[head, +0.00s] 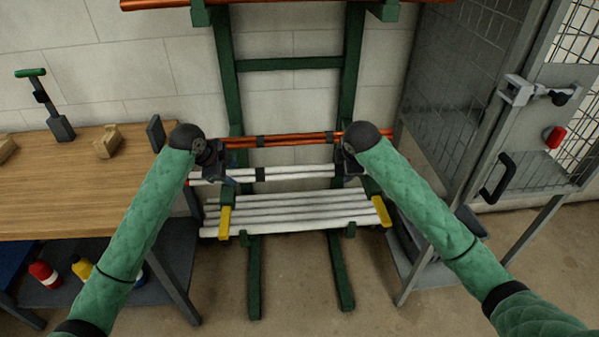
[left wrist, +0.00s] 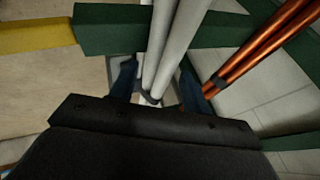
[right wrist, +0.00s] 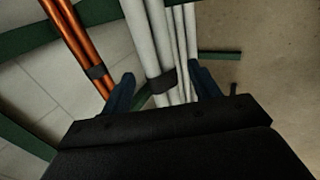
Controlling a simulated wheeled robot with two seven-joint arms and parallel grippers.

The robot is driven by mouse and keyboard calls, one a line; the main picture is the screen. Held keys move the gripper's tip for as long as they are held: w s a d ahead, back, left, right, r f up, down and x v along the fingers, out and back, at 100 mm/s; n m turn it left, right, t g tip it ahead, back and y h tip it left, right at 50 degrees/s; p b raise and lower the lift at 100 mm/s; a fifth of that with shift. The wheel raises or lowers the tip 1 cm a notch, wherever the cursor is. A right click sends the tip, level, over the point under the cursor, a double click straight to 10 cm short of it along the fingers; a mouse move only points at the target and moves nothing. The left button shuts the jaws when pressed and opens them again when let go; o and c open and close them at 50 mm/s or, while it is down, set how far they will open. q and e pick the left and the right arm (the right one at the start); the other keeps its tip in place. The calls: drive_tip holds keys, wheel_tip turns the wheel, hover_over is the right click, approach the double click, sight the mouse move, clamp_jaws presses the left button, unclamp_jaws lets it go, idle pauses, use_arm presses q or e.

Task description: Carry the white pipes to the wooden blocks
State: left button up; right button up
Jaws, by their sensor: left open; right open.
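A banded pair of white pipes (head: 290,172) lies across the green rack, above a lower layer of several white pipes (head: 290,212). My left gripper (head: 224,176) is open at the pair's left part; in the left wrist view the white pipes (left wrist: 176,40) run between its spread blue fingers. My right gripper (head: 348,172) is open at the pair's right part; in the right wrist view white pipes (right wrist: 150,40) with a black band pass between its fingers. Neither is closed on them. One notched wooden block (head: 108,143) sits on the workbench, another (head: 6,148) at the picture's left edge.
Copper pipes (head: 290,139) lie on the rack just behind the white pair. Yellow stops (head: 382,211) stand at the rack's front. The wooden workbench (head: 60,190) is at left, with a green-handled tool (head: 58,120). A grey mesh cage (head: 470,100) stands at right.

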use_arm(q)
drive_tip(key=shift+x, duration=1.15)
use_arm(e)
drive_tip(key=shift+x, duration=1.1)
use_arm(q)
drive_tip(key=c, duration=0.8)
use_arm(e)
drive_tip(key=c, duration=0.7)
use_arm(q)
drive_tip(key=shift+c, duration=1)
use_arm(e)
drive_tip(key=c, duration=0.4)
drive_tip(key=shift+c, duration=1)
